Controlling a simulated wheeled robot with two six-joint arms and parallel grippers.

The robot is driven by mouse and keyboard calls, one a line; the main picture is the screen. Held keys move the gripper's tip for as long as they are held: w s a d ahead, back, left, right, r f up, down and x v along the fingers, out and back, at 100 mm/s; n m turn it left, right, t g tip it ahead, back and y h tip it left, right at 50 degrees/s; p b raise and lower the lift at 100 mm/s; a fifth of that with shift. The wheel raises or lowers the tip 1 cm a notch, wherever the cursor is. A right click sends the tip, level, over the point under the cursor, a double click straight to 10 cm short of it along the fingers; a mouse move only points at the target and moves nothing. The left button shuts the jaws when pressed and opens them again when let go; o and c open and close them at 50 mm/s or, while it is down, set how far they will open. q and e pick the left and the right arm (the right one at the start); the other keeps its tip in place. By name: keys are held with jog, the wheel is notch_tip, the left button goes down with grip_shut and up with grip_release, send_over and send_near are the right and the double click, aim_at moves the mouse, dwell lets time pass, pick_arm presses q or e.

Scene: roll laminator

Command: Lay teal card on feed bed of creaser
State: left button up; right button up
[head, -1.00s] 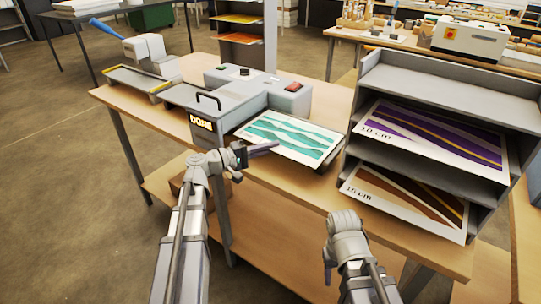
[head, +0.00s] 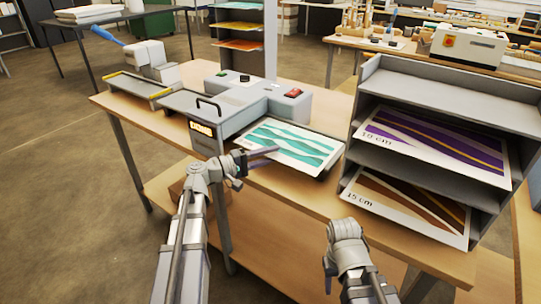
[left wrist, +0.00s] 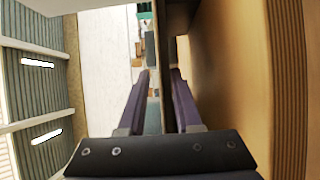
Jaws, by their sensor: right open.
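The teal card (head: 292,142), white with teal waves, lies on the output side of the grey laminator (head: 250,105). My left gripper (head: 270,151) is at the card's front edge, fingers pointing right and overlapping the edge in the head view. In the left wrist view its two purple fingers (left wrist: 160,88) stand apart, with a thin edge-on strip between them; I cannot tell whether that is card or tray. The creaser (head: 148,52), with a blue handle, stands at the table's far left; its flat feed bed (head: 135,84) is bare. My right gripper (head: 328,272) is open, low in front of the table.
A grey rack (head: 447,103) at the right holds a purple card (head: 440,140) and a brown card (head: 405,205). The wooden table (head: 300,192) is clear in front of the laminator.

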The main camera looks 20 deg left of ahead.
pick_arm(q)
jog(key=v, duration=1.2)
jog(key=shift+r, duration=0.1)
